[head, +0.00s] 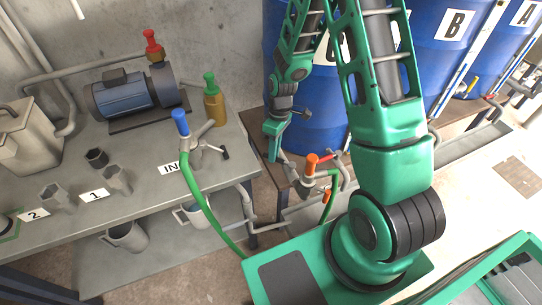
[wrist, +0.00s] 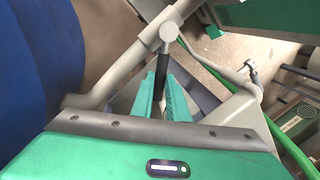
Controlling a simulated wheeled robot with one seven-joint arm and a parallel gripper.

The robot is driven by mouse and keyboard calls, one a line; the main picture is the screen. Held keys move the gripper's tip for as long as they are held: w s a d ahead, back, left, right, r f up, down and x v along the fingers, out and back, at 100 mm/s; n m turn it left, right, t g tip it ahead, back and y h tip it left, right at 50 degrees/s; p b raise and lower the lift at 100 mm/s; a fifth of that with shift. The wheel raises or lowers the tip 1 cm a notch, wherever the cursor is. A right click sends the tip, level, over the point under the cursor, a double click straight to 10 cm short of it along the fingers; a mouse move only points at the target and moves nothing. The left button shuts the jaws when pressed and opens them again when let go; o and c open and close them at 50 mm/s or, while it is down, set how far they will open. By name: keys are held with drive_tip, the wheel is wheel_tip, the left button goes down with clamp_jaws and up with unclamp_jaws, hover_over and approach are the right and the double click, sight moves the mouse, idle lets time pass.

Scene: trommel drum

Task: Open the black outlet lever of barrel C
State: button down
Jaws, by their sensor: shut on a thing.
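Barrel C is the blue drum (head: 312,135) behind my arm, its label mostly covered; its blue side also fills the left of the wrist view (wrist: 30,80). A grey outlet pipe (wrist: 125,68) comes from beside the barrel and ends in a round grey knob-like end (wrist: 169,32). The black lever (wrist: 161,72) extends from there down between my fingers. My gripper (wrist: 162,98) is shut on the lever; in the head view my gripper (head: 275,148) is at the barrel's lower left front. The lever is hidden in the head view.
An orange-topped valve (head: 311,165) with a red handle and green hose stands just right of my gripper. Barrel B (head: 440,60) and barrel A (head: 510,45) stand further right. A grey bench (head: 130,180) on the left carries a pump (head: 135,93) and a blue-capped fitting (head: 181,123).

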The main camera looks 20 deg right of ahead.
drive_tip(key=shift+w+d+m+t+y, duration=0.1)
drive_tip(key=shift+w+d+m+t, duration=0.2)
drive_tip(key=shift+d+m, duration=0.8)
drive_tip(key=shift+w+d+m+t+y, duration=0.1)
drive_tip(key=shift+w+d+m+t, duration=0.35)
drive_tip(key=shift+m, duration=1.1)
drive_tip(key=shift+w+d+m+t+y, duration=0.15)
drive_tip(key=shift+d+m, duration=0.75)
drive_tip(key=shift+m, duration=0.45)
drive_tip(key=shift+d+r, duration=0.1)
drive_tip(key=c, duration=1.7)
unclamp_jaws()
drive_tip(key=shift+c, duration=0.2)
drive_tip(key=shift+s, duration=0.15)
drive_tip(key=v, duration=0.7)
drive_tip(key=shift+r, duration=0.1)
